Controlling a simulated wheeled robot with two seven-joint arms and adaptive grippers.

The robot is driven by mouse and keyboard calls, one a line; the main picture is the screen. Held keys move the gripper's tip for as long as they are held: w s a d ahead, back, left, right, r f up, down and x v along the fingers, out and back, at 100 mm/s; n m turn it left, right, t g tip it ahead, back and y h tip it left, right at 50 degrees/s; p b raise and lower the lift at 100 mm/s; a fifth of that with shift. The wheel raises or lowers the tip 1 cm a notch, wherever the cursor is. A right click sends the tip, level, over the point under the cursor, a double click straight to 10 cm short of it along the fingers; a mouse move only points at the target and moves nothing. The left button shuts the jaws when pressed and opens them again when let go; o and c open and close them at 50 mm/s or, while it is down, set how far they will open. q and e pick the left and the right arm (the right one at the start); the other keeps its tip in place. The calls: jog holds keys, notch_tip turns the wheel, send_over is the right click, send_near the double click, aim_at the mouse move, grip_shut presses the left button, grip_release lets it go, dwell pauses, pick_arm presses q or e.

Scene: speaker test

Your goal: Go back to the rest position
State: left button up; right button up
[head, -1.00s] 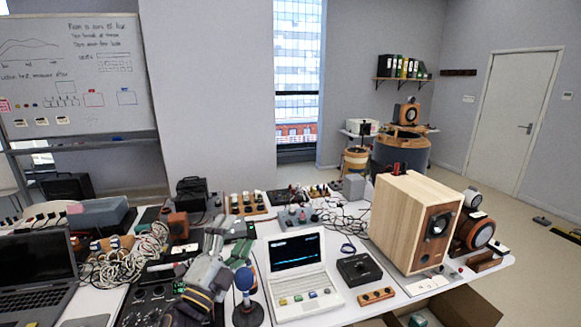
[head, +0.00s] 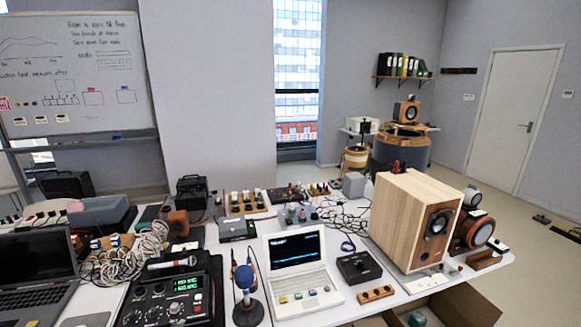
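Neither of my grippers shows in the head view, and no part of my arms is in the picture. The task names no object. The white table (head: 337,312) in front of me carries a white laptop (head: 297,262) with a trace on its screen, a blue-topped microphone (head: 245,278) on a round stand, and a black recorder (head: 172,300) with a green lit display. A wooden speaker cabinet (head: 400,220) stands upright at the table's right side.
A dark laptop (head: 38,262) and a heap of pale cable (head: 125,262) fill the left side. A black box with a knob (head: 358,267) sits right of the white laptop. An open cardboard box (head: 465,305) is below the right edge. Floor is free near the door (head: 503,120).

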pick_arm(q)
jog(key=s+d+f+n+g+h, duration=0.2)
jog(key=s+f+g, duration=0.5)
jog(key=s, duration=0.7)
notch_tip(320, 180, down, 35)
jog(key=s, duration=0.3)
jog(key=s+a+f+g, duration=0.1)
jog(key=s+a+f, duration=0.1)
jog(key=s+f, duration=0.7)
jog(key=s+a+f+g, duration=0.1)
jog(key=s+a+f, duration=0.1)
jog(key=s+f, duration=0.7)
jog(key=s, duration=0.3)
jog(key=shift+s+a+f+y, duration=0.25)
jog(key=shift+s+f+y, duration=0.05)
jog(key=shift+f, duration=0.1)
